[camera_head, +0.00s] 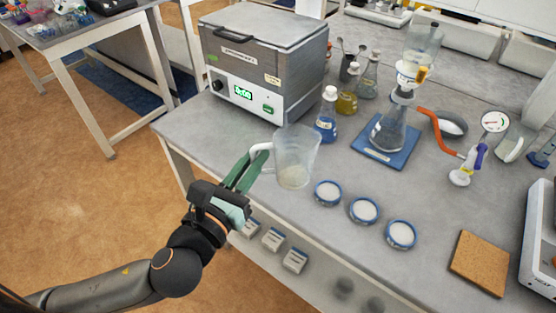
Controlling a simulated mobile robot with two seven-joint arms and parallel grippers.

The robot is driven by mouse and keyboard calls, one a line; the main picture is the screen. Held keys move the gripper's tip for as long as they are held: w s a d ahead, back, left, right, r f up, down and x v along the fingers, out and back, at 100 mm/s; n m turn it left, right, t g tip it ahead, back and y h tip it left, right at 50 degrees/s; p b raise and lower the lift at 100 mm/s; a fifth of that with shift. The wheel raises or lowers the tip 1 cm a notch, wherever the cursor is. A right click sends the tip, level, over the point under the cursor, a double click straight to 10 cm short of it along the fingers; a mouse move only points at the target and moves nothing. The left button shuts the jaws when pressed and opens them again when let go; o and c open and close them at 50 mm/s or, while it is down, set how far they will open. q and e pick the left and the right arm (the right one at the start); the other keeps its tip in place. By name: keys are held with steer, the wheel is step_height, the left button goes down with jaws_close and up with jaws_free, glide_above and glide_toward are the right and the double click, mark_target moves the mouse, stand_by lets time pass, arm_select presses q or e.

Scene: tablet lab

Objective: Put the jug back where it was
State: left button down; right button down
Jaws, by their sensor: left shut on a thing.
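A clear jug (297,155) with a white handle is at the front edge of the grey bench, in front of the water bath. It is upright or nearly so, with a little pale content at its bottom. My left gripper (252,168) has its green fingers shut on the jug's handle, at the jug's left side. I cannot tell whether the jug's base touches the bench. My right gripper is not in view.
A water bath (262,62) stands behind the jug. A blue-liquid bottle (326,122) is close behind it. Three round dishes, one nearest the jug (328,192), line the front edge. A filter flask (390,128) stands on a blue base. A cork mat (480,262) lies at right.

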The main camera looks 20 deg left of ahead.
arm_select(q)
steer(key=w+a+f+b, duration=0.1)
steer(key=w+f+b, duration=0.1)
steer(key=w+f, duration=0.1)
steer(key=w+a+f+b, duration=0.1)
steer(key=w+f, duration=0.2)
steer(key=w, duration=0.2)
steer(key=w+a+f+b, duration=0.1)
steer(key=w+f+b, duration=0.1)
steer(key=w+f, duration=0.2)
steer(key=shift+w+a+f+b, duration=0.1)
steer(key=shift+w+a+b, duration=0.25)
steer(key=shift+w, duration=0.25)
steer(key=shift+f+b, duration=0.4)
steer(key=shift+f, duration=1)
